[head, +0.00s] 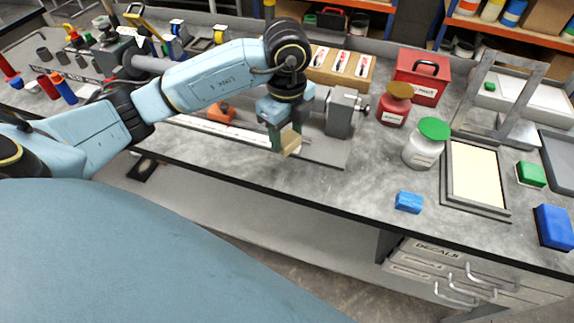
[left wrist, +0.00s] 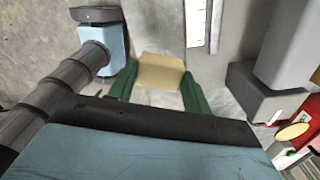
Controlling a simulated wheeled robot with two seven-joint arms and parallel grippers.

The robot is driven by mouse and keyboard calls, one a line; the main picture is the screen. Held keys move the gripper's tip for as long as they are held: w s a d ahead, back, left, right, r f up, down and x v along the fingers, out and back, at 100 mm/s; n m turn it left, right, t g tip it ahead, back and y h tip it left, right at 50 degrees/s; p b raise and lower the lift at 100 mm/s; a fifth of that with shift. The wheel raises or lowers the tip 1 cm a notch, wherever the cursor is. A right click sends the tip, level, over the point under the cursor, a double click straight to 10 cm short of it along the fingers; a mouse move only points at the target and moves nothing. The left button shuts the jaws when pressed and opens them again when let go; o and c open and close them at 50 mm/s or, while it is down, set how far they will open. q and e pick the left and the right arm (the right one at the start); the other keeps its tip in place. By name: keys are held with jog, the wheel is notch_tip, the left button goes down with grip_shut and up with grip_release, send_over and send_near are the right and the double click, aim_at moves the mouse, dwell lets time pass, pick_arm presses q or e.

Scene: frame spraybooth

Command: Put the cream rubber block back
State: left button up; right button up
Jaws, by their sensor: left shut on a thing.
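The cream rubber block (head: 291,144) is held at the fingertips of my left gripper (head: 284,137), near the front edge of the grey workbench (head: 330,200). In the left wrist view the cream block (left wrist: 161,72) sits between the two green fingers (left wrist: 160,85), which are shut on it. The fingers hide part of it in the head view. I cannot tell how far it is above the bench. My right gripper does not show.
Right of my left gripper stand a grey vise (head: 342,114), a red jar (head: 395,106) and a green-lidded jar (head: 425,146). A framed cream panel (head: 473,176), a small blue block (head: 409,202) and a green block (head: 531,174) lie further right. Bench front between vise and blue block is clear.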

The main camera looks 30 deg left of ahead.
pick_arm(q)
notch_tip(320, 180, down, 9)
jog(key=shift+f, duration=0.15)
jog(key=shift+f+b, duration=0.1)
jog(key=shift+b, duration=0.2)
jog(key=o, duration=0.9)
jog(key=shift+o, duration=0.2)
notch_tip(320, 180, up, 12)
jog(key=shift+r+p, duration=0.15)
jog(key=shift+p, duration=0.15)
jog(key=shift+d, duration=0.1)
